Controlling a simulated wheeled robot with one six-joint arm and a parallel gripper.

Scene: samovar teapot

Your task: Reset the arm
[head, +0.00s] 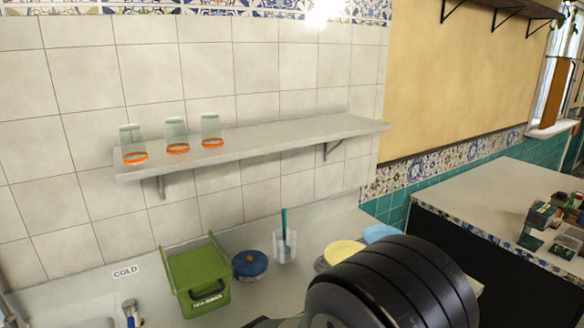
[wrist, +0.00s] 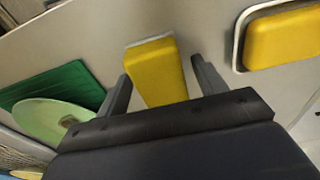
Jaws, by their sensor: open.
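My gripper (wrist: 160,66) shows in the wrist view with its two dark fingers spread apart. A yellow block (wrist: 158,70) with a pale far edge shows between the fingers. Gaps show between it and the fingers near the tips; I cannot tell how far beyond them it lies. In the head view a black rounded part of my arm (head: 395,285) fills the lower right of centre and covers part of the counter. My gripper is not visible in that view.
In the head view, a wall shelf (head: 270,141) bears three glasses. Below are a green bin (head: 197,275), a blue-lidded pot (head: 250,264) and a clear cup (head: 284,246). The wrist view shows a second yellow block (wrist: 285,36), a green board (wrist: 70,83) and a pale green plate (wrist: 50,120).

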